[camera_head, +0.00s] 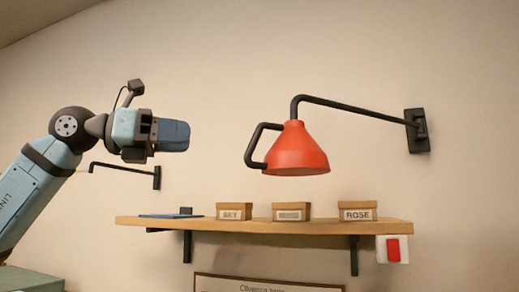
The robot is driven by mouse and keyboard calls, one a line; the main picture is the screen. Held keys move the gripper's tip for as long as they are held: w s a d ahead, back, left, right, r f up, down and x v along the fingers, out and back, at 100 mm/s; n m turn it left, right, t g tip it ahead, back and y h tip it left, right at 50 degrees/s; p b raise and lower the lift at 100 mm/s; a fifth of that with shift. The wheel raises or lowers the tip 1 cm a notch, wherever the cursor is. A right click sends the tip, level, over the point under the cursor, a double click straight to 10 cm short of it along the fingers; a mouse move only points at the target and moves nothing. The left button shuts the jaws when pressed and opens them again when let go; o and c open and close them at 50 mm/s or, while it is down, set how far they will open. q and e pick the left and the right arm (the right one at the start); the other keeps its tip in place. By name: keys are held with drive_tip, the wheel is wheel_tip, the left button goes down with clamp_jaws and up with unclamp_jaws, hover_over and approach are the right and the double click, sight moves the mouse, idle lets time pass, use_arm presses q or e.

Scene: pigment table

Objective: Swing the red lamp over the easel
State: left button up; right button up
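The red lamp (296,150) hangs from a black arm (355,106) that runs to a bracket (417,131) on the wall at the right. A black loop handle (255,146) sticks out from the left side of its shade. My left gripper (186,135) points right, to the left of the handle and clearly apart from it. Its blue fingers overlap from this side, so their opening does not show. Nothing shows in them. My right gripper is out of view. I see no easel that I can make out.
Below the lamp, a wooden shelf (300,228) holds boxes labelled SKY (234,212) and ROSE (357,211), another box (291,212) and a flat blue item (171,216). A red switch (393,250) sits below right. Another black wall arm (125,168) is behind my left arm.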

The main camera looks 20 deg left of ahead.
sight(254, 141)
use_arm(q)
drive_tip(key=p+x, duration=0.1)
drive_tip(key=x, duration=0.3)
drive_tip(key=p+x, duration=0.1)
drive_tip(key=x, duration=0.3)
drive_tip(key=p+x, duration=0.1)
drive_tip(key=x, duration=0.3)
drive_tip(key=shift+s+d+r+p, duration=0.1)
drive_tip(key=shift+d+r+p, duration=0.15)
drive_tip(key=shift+d+p, duration=0.25)
drive_tip(key=shift+w+d+f, duration=0.15)
drive_tip(key=shift+w+d, duration=0.1)
drive_tip(key=shift+d, duration=0.15)
clamp_jaws()
